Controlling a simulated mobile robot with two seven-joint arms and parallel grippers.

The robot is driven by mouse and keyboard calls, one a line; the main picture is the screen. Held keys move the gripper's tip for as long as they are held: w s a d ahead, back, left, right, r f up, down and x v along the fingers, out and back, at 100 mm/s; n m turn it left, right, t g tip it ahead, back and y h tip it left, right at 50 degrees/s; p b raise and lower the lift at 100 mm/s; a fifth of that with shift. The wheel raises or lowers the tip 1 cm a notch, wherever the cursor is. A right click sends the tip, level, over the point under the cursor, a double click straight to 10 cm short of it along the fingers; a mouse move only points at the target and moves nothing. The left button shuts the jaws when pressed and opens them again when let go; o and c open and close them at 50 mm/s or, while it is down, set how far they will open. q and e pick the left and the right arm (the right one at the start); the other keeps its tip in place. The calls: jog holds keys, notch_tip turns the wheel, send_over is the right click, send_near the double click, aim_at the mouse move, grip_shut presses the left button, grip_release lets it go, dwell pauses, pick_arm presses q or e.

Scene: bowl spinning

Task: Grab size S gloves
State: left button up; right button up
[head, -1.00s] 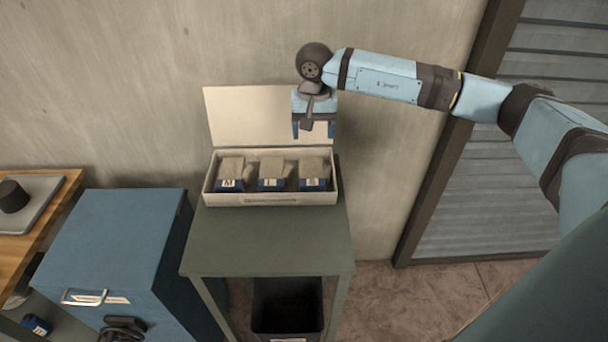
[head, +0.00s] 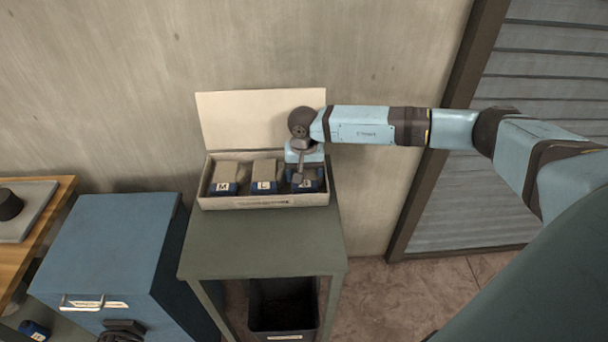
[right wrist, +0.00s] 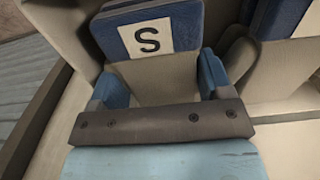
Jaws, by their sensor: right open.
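An open box (head: 262,201) with a raised lid stands on a grey-green table and holds three glove bundles in a row. The M gloves (head: 223,186) are at the left and the L gloves (head: 263,187) in the middle. The S gloves at the right are mostly hidden by my right gripper (head: 305,177) in the head view. In the right wrist view the S gloves (right wrist: 150,40) show a white label on a blue cuff. My right gripper (right wrist: 158,82) is open, with one blue finger on each side of the S bundle. My left gripper is out of view.
The small table (head: 260,240) is bare in front of the box. A dark bin (head: 283,305) stands under it. A blue cabinet (head: 105,245) is at the left, with a wooden bench beyond. A wall is close behind the box.

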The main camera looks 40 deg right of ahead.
jog(key=c, duration=0.7)
